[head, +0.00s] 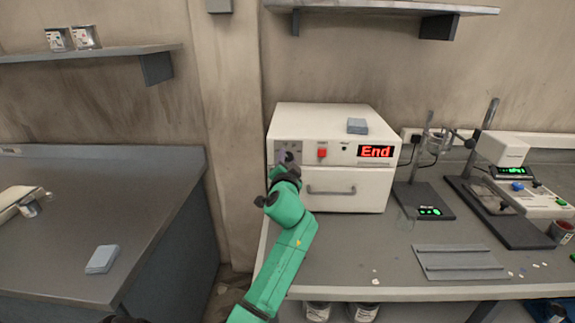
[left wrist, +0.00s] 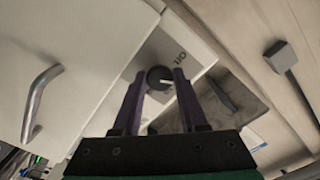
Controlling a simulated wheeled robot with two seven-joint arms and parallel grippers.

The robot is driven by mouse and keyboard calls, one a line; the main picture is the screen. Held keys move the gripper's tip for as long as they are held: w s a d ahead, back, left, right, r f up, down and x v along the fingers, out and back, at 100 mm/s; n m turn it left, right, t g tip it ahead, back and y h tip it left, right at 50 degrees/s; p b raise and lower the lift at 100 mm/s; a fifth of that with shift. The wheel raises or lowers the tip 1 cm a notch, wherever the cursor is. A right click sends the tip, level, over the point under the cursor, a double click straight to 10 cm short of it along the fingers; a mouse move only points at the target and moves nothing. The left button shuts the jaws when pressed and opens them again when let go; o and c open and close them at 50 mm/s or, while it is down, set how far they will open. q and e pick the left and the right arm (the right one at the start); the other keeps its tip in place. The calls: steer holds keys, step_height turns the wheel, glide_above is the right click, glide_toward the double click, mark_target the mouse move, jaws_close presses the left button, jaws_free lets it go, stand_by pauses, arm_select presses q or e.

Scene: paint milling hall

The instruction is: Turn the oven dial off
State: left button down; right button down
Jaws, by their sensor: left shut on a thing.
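The oven (head: 345,118) is a white box on the right bench, with a red display reading "End" (head: 375,151) and a red switch (head: 322,153). Its dark round dial (head: 289,157) sits on a grey panel at the front left. My left gripper (head: 283,168) is at the dial and partly hides it. In the left wrist view the gripper's two purple fingers (left wrist: 160,80) are shut on the dial (left wrist: 161,73), one on each side. A pale pointer mark shows on the dial, with lettering beside it. My right gripper is not in view.
The oven door handle (head: 331,191) is just right of my left arm. Lab stands (head: 425,200) and a ridged grey tray (head: 460,262) are to the right. A gap separates the two benches.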

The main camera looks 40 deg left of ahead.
arm_select(q)
steer(key=n+b, duration=0.1)
steer(key=n, duration=0.1)
steer(key=n+b, duration=0.2)
steer(key=shift+f+n, duration=0.2)
steer(key=shift+n, duration=0.1)
steer(key=n+b, duration=0.2)
steer(key=n, duration=0.2)
steer(key=shift+r, duration=0.1)
steer(key=shift+n, duration=0.3)
steer(key=c, duration=0.7)
jaws_free()
steer(key=shift+r, duration=0.1)
steer(key=shift+c, duration=0.2)
